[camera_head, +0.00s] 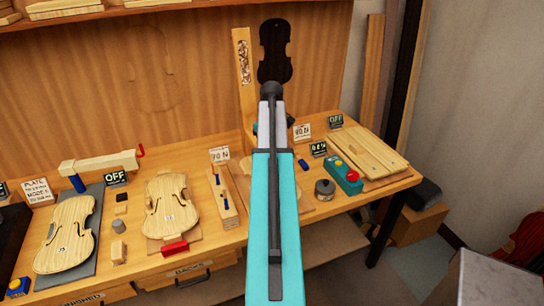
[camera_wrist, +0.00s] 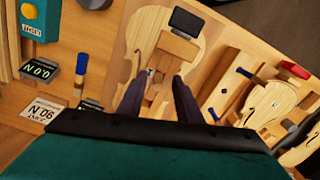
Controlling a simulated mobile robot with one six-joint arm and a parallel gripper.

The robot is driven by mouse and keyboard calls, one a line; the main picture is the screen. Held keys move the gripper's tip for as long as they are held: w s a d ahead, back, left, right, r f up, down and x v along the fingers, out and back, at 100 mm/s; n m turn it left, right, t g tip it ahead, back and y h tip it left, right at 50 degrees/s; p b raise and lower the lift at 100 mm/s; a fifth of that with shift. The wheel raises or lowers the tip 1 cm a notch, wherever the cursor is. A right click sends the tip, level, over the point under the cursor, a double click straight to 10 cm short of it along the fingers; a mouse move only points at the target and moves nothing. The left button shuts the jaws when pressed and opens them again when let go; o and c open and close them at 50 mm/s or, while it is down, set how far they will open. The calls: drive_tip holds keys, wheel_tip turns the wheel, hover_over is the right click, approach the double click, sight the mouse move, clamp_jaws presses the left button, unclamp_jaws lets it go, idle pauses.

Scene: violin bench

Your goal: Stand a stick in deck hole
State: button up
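A narrow wooden board (camera_head: 229,212) with blue-marked pieces lies on the bench just left of my arm; it also shows at the right of the wrist view (camera_wrist: 232,92). A blue-ended stick (camera_wrist: 82,68) lies left of my fingers in the wrist view. My gripper (camera_wrist: 156,98) points down over a pale violin plate (camera_wrist: 140,32), its two dark fingers apart. A light wooden piece shows between or below the fingers; I cannot tell whether they touch it. I cannot make out a deck hole. In the head view my arm hides the fingers.
Violin plates (camera_head: 66,235) and (camera_head: 168,208) lie on the left of the bench, with a red block (camera_head: 175,247) in front. A teal button box (camera_head: 343,176), a round tin (camera_head: 325,190) and stacked boards (camera_head: 360,152) are on the right. A dark violin shape (camera_head: 274,48) stands behind.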

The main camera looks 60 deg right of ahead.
wheel_tip(320, 180, up, 13)
drive_tip(key=b, duration=0.4)
drive_tip(key=shift+s, duration=0.15)
drive_tip(key=shift+d, duration=0.1)
idle(1.1)
